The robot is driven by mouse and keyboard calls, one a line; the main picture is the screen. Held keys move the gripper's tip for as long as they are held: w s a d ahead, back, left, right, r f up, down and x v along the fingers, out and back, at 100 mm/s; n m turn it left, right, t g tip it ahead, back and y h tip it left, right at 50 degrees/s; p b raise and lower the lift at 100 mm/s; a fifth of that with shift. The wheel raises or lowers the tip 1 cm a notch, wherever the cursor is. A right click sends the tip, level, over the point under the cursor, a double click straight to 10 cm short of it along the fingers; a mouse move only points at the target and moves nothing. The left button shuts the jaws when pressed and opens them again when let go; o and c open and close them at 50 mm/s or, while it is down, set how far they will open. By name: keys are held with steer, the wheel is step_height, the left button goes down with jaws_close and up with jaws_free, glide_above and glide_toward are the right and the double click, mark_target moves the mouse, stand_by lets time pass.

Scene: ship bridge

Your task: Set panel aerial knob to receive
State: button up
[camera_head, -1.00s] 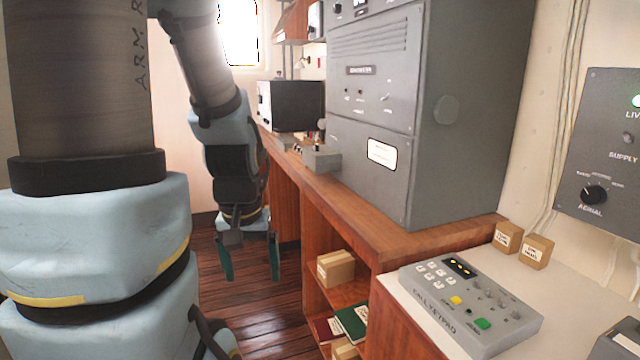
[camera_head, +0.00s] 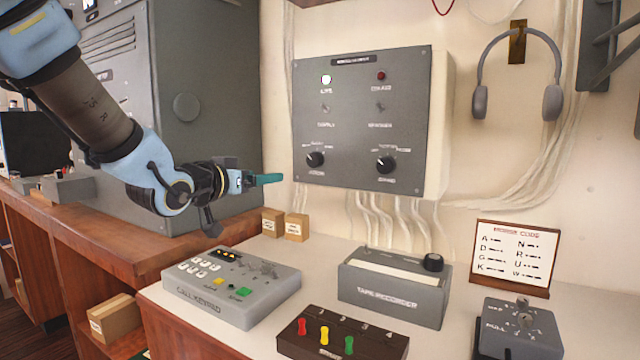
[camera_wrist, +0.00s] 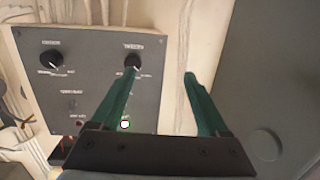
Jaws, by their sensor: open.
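The grey wall panel (camera_head: 345,118) holds the black aerial knob (camera_head: 315,160) at its lower left, below a lit lamp. The knob's label and pointer setting are too small to read surely. My gripper (camera_head: 268,180) is left of the panel, with its green fingers pointing right towards it. In the wrist view, upside down, the aerial knob (camera_wrist: 132,60) shows at the left fingertip, which partly covers its lower edge. My gripper (camera_wrist: 160,74) is open and nothing is between the fingers. I cannot tell whether the fingertip touches the knob.
A second black knob (camera_head: 386,164) is at the panel's lower right. Below stand a call keypad (camera_head: 230,290), a tape recorder (camera_head: 392,290) and two small boxes (camera_head: 284,225). A tall grey cabinet (camera_head: 190,110) stands left. Cables hang under the panel; headphones (camera_head: 517,75) hang right.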

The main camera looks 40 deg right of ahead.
mark_target(312, 161)
steer(key=shift+m+g+h, duration=0.5)
steer(key=shift+g+h, duration=0.1)
steer(key=shift+h, duration=0.2)
steer(key=d, duration=0.4)
steer(key=d+r+p, duration=0.1)
steer(key=d, duration=0.4)
steer(key=s+d+r, duration=0.1)
steer(key=d, duration=0.3)
steer(key=shift+d+p, duration=0.2)
steer(key=shift+p, duration=0.2)
steer(key=shift+w+f, duration=0.1)
jaws_close()
